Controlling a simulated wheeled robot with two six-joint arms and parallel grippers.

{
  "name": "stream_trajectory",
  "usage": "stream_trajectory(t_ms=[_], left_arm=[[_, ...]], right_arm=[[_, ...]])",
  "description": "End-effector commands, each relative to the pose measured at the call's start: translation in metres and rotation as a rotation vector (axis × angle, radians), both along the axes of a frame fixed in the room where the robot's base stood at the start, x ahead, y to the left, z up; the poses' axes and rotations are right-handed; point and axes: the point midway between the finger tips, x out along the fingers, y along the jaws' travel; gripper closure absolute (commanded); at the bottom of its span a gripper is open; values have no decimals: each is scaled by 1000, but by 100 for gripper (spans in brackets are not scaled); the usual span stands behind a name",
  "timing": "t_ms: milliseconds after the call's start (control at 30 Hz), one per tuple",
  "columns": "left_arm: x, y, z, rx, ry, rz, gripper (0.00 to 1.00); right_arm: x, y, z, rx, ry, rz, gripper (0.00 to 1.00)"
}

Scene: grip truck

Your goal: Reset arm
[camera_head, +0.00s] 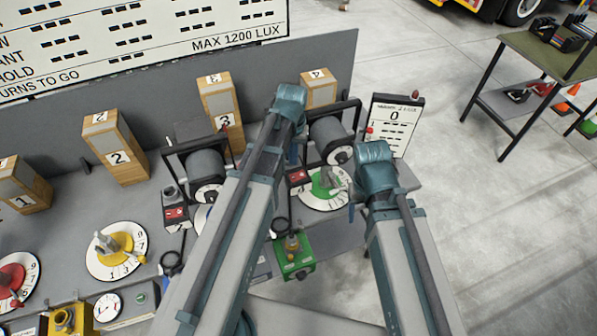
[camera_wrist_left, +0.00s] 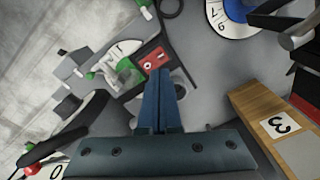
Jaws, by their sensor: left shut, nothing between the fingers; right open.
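My left gripper (camera_head: 293,150) hangs over the back of the grey bench, between the block marked 3 and the block marked 4. In the left wrist view its blue fingers (camera_wrist_left: 158,103) are shut together with nothing between them. They point toward a small red switch plate (camera_wrist_left: 152,60). My right gripper (camera_head: 352,208) is at the bench's right end, beside the dial with the green centre (camera_head: 322,190). It is open, and the wrist above it hides most of its fingers.
Wooden blocks marked 2 (camera_head: 117,157) and 3 (camera_head: 226,121) stand along the back panel. Dark-framed drums (camera_head: 207,166) and numbered dials (camera_head: 116,250) crowd the bench. A white card marked 0 (camera_head: 396,120) stands at the right end. Open floor (camera_head: 520,220) lies to the right.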

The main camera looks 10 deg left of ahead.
Motion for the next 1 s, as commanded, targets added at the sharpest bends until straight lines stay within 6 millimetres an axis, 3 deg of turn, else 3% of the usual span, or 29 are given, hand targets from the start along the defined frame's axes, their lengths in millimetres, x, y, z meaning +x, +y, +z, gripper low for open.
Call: stream_trajectory(t_ms=[267, 367, 467, 700, 833, 1000], left_arm=[[0, 0, 1, 0, 0, 0, 100], [-6, -6, -8, 3, 2, -15, 100], [-25, -23, -33, 13, 8, -64, 100], [-92, -75, -104, 61, 30, -250, 100], [-120, -92, -130, 81, 39, -331, 100], [-140, -102, -145, 99, 45, -390, 100]], right_arm=[[0, 0, 1, 0, 0, 0, 32], [0, 0, -8, 0, 0, 1, 32], [0, 0, -33, 0, 0, 2, 32], [0, 0, -105, -1, -1, 7, 32], [0, 0, -131, -2, -2, 9, 32], [0, 0, -146, -2, -2, 11, 32]])
